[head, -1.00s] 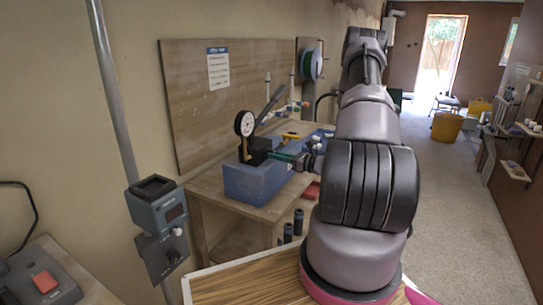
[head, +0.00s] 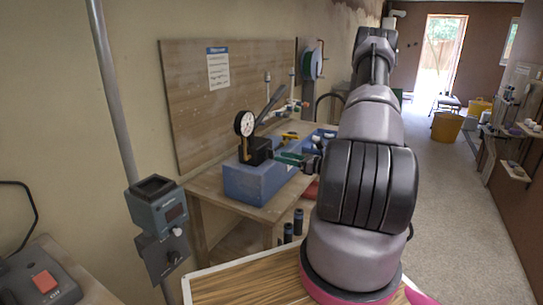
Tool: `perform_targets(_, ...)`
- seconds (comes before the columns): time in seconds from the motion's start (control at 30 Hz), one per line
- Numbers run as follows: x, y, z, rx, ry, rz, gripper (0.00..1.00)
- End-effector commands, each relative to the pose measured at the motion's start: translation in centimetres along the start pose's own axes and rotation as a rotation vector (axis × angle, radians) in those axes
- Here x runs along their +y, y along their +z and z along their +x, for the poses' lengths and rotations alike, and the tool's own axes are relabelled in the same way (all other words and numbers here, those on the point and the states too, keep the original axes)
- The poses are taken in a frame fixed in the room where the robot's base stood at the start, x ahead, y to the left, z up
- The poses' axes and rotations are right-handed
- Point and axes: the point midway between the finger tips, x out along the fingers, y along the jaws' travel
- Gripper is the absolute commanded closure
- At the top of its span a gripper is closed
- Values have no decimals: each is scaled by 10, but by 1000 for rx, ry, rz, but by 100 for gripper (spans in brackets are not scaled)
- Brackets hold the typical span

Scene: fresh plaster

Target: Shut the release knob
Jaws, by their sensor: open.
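A hand pump stands on the wooden bench: a blue tank (head: 254,184), a black block (head: 258,150) on it, a white dial gauge (head: 244,123) and a raised grey lever (head: 270,103). A small brass-coloured part (head: 244,149) on the block's left side may be the release knob; its setting is too small to tell. My gripper (head: 285,158), with green fingers, is open just right of the black block, above the tank. I cannot tell whether it touches anything. My forearm hides the area to its right.
A wooden board (head: 225,105) with a paper notice (head: 218,68) stands behind the bench. A grey box with a dial (head: 158,210) is on a pole at the left. Yellow and blue items lie on the bench behind the tank. Open floor (head: 452,230) lies at right.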

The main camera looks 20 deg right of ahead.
Motion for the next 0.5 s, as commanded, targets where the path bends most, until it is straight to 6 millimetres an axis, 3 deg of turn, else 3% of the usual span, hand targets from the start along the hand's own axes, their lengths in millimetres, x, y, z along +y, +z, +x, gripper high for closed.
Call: perform_targets(0.5, 0, 0, -63, 0, -4, 1, 50)
